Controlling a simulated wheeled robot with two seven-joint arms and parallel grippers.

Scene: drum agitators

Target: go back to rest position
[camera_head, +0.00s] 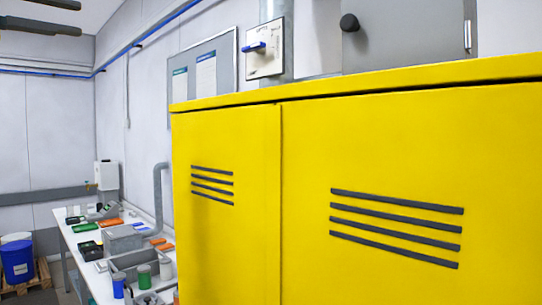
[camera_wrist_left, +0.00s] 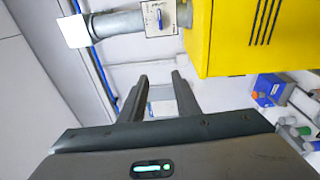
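My left gripper (camera_head: 80,18) shows in the head view only as two dark fingers reaching in at the top left corner, high up and left of the yellow cabinet. In the left wrist view my left gripper (camera_wrist_left: 158,80) has its two dark fingers apart, with only the wall and a wall panel behind the gap. It is open and holds nothing. My right gripper is in neither view.
A tall yellow cabinet (camera_head: 228,240) fills the right and centre of the head view, close by. A white workbench (camera_head: 85,240) with bins, jars and small parts stands beyond it on the left. A blue bucket (camera_head: 18,262) stands on a pallet at far left.

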